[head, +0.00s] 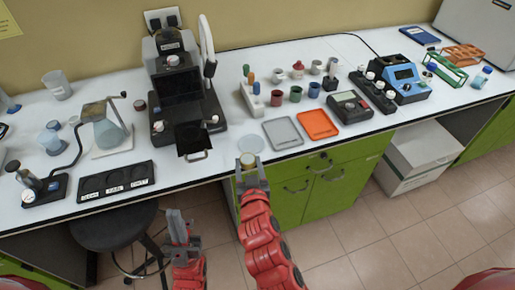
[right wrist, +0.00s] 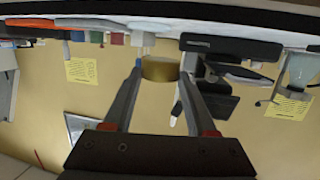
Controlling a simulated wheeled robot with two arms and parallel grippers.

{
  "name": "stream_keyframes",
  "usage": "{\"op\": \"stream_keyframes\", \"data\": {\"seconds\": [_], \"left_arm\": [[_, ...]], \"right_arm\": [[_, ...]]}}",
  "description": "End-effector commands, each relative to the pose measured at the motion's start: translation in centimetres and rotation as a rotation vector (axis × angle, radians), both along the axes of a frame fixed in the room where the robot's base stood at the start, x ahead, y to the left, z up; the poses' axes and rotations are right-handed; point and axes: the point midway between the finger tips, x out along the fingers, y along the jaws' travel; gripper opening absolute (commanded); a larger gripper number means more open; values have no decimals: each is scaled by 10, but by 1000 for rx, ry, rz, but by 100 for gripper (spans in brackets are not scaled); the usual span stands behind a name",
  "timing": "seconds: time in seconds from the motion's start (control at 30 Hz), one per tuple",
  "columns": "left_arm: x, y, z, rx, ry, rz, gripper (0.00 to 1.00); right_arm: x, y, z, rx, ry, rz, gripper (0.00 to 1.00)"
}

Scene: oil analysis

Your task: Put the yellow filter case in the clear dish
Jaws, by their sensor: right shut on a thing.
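The yellow filter case (right wrist: 160,68) is gripped between the two fingers of my right gripper (right wrist: 158,72) in the right wrist view. In the head view the yellow case (head: 247,160) shows at the tips of my right gripper (head: 248,170), at the front edge of the counter. The clear dish (head: 251,143) lies flat on the counter just beyond the case, a little above it in the picture. My left gripper (head: 181,228) is in front of the counter, low and to the left, away from these things. Whether its fingers are apart is unclear.
A grey tray (head: 283,133) and an orange tray (head: 317,124) lie right of the dish. A black microscope-like device (head: 180,95) stands to the left behind it. Small cups stand farther back. A black stool (head: 113,226) stands near my left gripper.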

Motion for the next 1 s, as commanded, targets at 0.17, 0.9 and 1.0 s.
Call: {"op": "stream_keyframes", "data": {"seconds": [0.17,0.9,1.0], "left_arm": [[0,0,-15,0,0,0,0],[0,0,47,0,0,0,0],[0,0,49,0,0,0,0]], "right_arm": [[-15,56,3,1,-4,47,5],[109,-8,-8,-5,1,51,5],[114,-11,-8,-2,-1,53,5]]}}
